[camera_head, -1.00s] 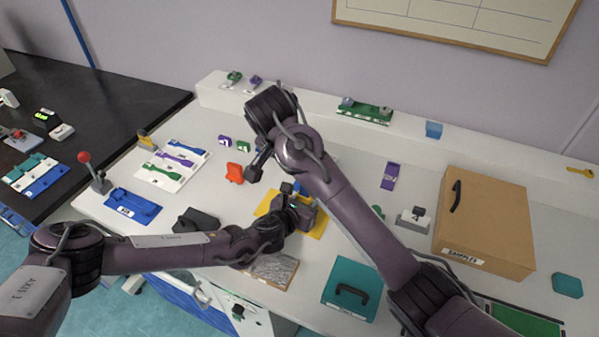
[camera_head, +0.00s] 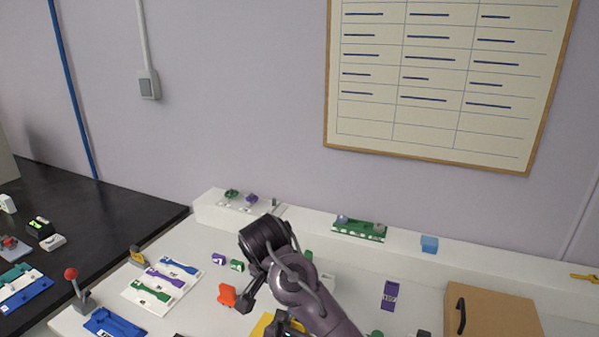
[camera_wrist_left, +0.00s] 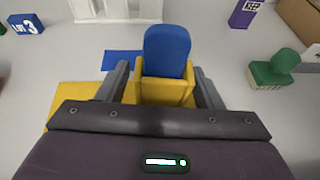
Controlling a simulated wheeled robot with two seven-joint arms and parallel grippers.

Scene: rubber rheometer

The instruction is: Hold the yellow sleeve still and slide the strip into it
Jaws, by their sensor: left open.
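In the left wrist view, the yellow sleeve (camera_wrist_left: 166,92) stands between the two fingers of my left gripper (camera_wrist_left: 160,82), which is open around it. A rounded blue piece (camera_wrist_left: 167,50) rises from the top of the sleeve; I cannot tell if it is the strip. A flat blue piece (camera_wrist_left: 118,60) lies behind the left finger. In the head view my left gripper is at the bottom edge, mostly cut off and hidden by my right arm. The dark end of my right arm (camera_head: 246,303) is above the table; its jaws are not clear.
A yellow mat (camera_wrist_left: 65,100) lies under the left gripper. A green stamp-like object (camera_wrist_left: 274,72) is to its right. In the head view, an orange piece (camera_head: 227,294), a white tray of coloured strips (camera_head: 135,291), a purple tag (camera_head: 389,296) and a brown box (camera_head: 490,315) surround the area.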

